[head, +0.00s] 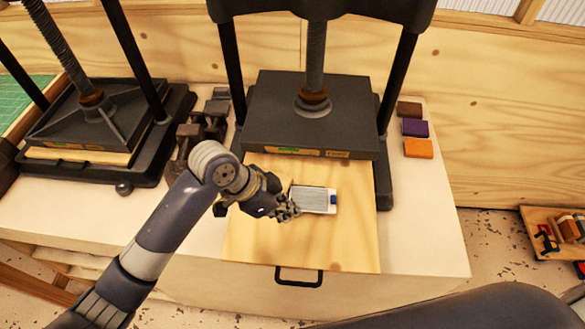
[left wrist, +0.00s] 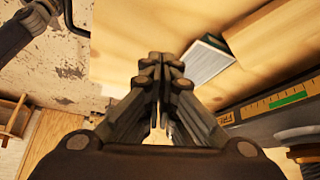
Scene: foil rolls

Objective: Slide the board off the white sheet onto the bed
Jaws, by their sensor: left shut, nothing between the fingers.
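A small grey, finely lined board (head: 312,199) lies on a pale wooden bed (head: 255,245) in front of the middle press. White sheet (head: 331,207) shows along its edge, with a blue patch at its right end. My left gripper (head: 291,211) is shut and empty, its tips close to the board's left end; I cannot tell whether they touch. In the left wrist view the shut fingers (left wrist: 160,62) point over the wood, and the grey board (left wrist: 205,62) lies just beyond them to the right. My right gripper is out of view.
The press's dark plate (head: 300,110) and posts stand behind the bed. A black handle (head: 298,277) sticks out in front. A second press (head: 90,125) and dark weights (head: 205,125) stand left. Coloured blocks (head: 418,148) lie at right. The bed's front half is clear.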

